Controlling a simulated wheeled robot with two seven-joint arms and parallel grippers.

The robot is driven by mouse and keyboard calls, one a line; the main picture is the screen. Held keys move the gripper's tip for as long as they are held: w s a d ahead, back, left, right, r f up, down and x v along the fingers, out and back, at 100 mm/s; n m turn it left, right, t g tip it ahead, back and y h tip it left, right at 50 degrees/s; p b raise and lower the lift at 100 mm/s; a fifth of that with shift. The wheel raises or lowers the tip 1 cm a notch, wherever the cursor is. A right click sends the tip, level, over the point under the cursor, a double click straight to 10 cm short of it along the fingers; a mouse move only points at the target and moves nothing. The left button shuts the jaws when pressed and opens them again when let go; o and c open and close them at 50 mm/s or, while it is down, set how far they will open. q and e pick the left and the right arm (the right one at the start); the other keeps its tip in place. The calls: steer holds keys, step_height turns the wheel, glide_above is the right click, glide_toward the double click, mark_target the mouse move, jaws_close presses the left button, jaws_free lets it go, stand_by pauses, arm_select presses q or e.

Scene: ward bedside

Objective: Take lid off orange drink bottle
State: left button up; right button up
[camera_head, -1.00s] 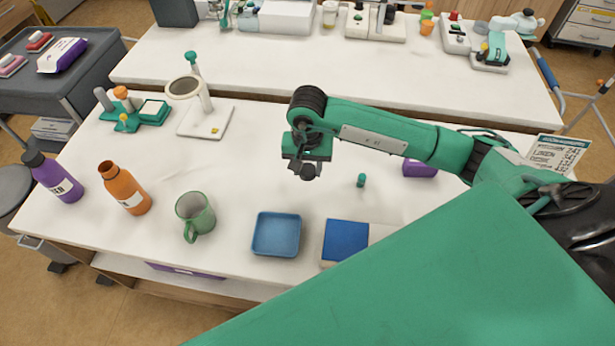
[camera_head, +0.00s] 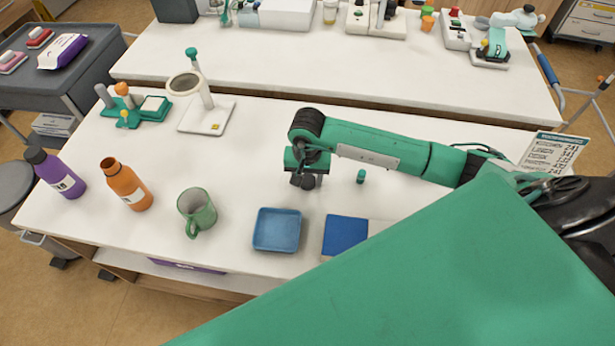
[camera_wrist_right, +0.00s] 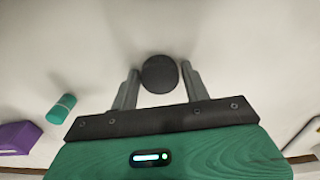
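The orange bottle (camera_head: 128,186) stands upright at the left of the near table, with its mouth open and no lid on it. My right gripper (camera_head: 303,180) is well to the right of the bottle, low over the white tabletop. In the right wrist view, a dark round lid (camera_wrist_right: 160,74) sits between the two grey fingers (camera_wrist_right: 160,82), which appear closed on its sides. The lid is close to the table surface; I cannot tell if it touches. My left gripper is not in view.
A purple bottle (camera_head: 56,174) with a dark lid stands left of the orange one. A green mug (camera_head: 197,212), a blue tray (camera_head: 277,230) and a blue box (camera_head: 345,236) line the front.

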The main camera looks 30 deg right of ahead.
steer(key=shift+o, duration=0.9)
